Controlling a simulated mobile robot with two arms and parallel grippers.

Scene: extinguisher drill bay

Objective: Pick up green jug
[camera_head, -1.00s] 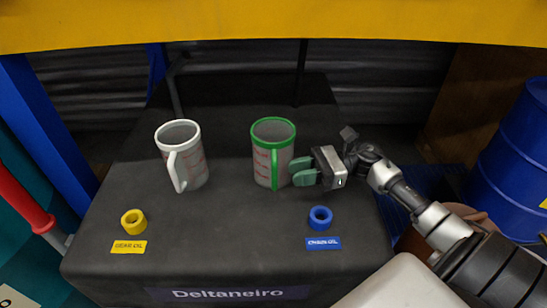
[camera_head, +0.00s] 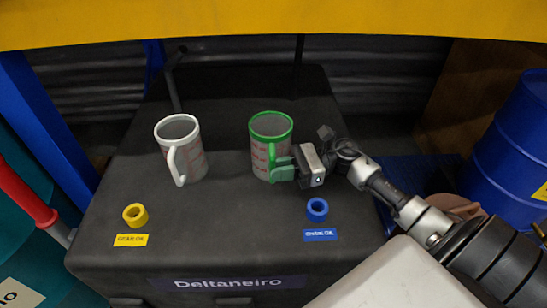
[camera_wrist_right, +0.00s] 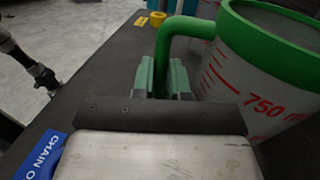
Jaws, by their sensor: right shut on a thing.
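The green jug (camera_head: 260,156), a clear measuring jug with red marks, a green rim and a green handle, stands upright on the dark bench top. It also shows large in the right wrist view (camera_wrist_right: 236,78). My right gripper (camera_head: 281,168) is shut on its green handle. In the right wrist view its green fingers (camera_wrist_right: 166,76) close around the lower part of the handle. A similar jug with a white rim and handle (camera_head: 196,160) stands to the left. My left gripper is not in view.
A yellow ring (camera_head: 135,215) sits by a yellow label at front left. A blue ring (camera_head: 317,209) sits by a blue label at front right. A yellow beam (camera_head: 270,22) crosses above. A blue drum (camera_head: 505,150) stands at the right.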

